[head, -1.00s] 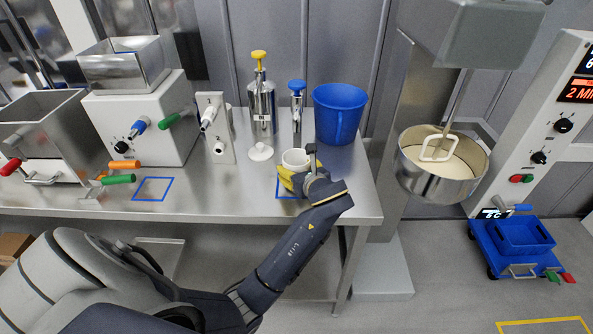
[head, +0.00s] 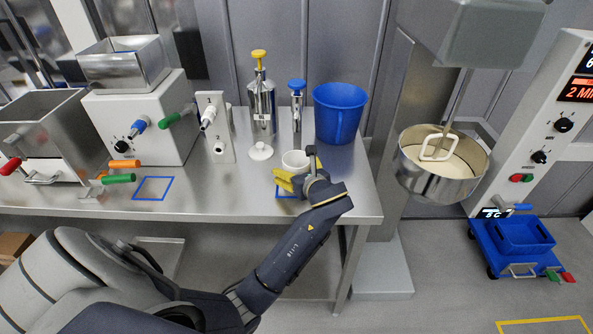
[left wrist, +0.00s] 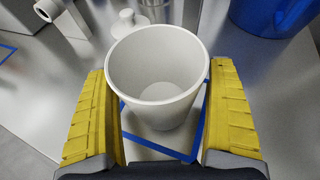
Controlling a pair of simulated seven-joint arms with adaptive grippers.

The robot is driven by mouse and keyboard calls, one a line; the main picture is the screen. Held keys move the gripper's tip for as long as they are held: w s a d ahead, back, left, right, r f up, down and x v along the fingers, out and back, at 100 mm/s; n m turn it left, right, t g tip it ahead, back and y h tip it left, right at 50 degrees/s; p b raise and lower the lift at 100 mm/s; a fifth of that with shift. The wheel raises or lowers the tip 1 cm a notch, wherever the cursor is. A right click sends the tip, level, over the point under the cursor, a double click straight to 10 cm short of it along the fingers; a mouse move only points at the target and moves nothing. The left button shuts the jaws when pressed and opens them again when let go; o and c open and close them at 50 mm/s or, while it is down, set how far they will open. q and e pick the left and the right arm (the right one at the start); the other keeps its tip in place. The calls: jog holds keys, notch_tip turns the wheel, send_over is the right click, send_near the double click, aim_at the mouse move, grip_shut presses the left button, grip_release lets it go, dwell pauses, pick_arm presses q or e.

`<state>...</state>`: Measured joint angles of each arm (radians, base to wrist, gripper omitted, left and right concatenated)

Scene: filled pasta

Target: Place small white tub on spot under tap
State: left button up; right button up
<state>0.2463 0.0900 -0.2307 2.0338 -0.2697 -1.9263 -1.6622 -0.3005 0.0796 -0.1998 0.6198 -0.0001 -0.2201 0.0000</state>
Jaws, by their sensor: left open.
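The small white tub (head: 296,160) stands upright and empty on the steel table, at the blue square outline (head: 284,197) near its right end. In the left wrist view the tub (left wrist: 158,75) sits between my two yellow fingers, with the blue outline (left wrist: 172,152) around and below its base. My left gripper (head: 302,173) is open around the tub, with small gaps at its sides. My right gripper is not in view.
Another blue square (head: 153,188) lies on clear table. A mixer bowl (head: 440,172) is at right.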

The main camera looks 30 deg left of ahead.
pick_arm(q)
jog(key=v, duration=1.2)
jog(key=shift+r, duration=0.1)
